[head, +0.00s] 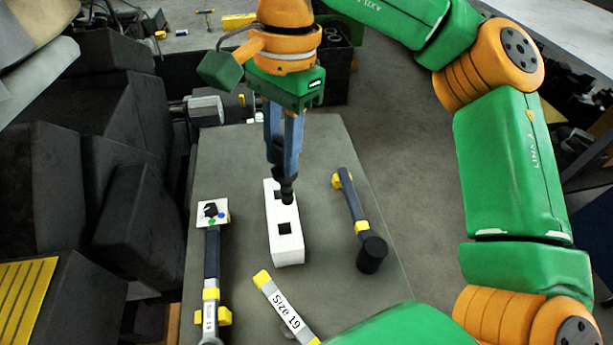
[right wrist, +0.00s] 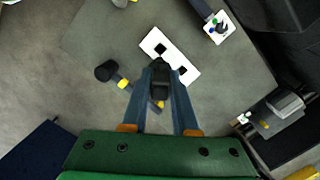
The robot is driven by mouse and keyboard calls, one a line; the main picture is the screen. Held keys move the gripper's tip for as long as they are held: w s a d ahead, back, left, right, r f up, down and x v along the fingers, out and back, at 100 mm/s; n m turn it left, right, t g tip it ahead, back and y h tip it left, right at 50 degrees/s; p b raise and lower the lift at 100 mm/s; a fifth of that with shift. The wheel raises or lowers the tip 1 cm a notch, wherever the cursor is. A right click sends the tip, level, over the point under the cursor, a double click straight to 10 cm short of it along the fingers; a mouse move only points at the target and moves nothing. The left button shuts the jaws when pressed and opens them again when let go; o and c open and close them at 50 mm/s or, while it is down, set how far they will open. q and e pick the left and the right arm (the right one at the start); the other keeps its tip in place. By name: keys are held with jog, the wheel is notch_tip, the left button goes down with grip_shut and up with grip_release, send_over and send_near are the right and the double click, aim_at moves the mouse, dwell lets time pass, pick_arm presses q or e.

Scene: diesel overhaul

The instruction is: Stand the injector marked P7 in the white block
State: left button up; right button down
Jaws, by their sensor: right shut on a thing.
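The white block (head: 287,250) lies on the grey table top with square openings in its upper face. It also shows in the right wrist view (right wrist: 191,75). My right gripper (head: 284,168) points down over the block's far end and is shut on a dark injector (head: 287,189). In the right wrist view the injector (right wrist: 160,82) is between the fingers. It looks near upright, and its lower end overlaps the far opening; I cannot tell whether it is inside or just above. The near opening (head: 285,228) looks empty. No P7 marking is readable. My left gripper is not in view.
A dark tool with yellow bands and a round black head (head: 371,254) lies right of the block. A long tool (head: 212,258) with a white tag lies left. A bar labelled Size 19 (head: 284,310) lies in front. Dark boxes (head: 85,185) stand left of the table.

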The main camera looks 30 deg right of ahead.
aim_at(277, 175)
jog(key=shift+a+r+m, duration=0.25)
jog(key=shift+a+m, duration=0.1)
jog(key=shift+m, duration=0.15)
jog(key=shift+a+r+m, duration=0.2)
jog(key=shift+m, duration=0.1)
jog(key=shift+s+f+b, duration=0.15)
jog(key=shift+f+b, duration=0.05)
jog(key=shift+b, duration=0.35)
notch_tip(277, 175, down, 5)
jog(key=b, duration=0.5)
jog(key=shift+f, duration=0.15)
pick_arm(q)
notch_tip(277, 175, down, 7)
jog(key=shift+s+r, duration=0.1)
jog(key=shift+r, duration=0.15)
pick_arm(e)
jog(key=shift+r, duration=0.2)
pick_arm(q)
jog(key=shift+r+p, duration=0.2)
jog(key=shift+p, duration=0.15)
pick_arm(e)
jog(key=shift+a, duration=0.15)
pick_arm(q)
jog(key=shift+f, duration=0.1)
pick_arm(e)
jog(key=shift+f, duration=0.1)
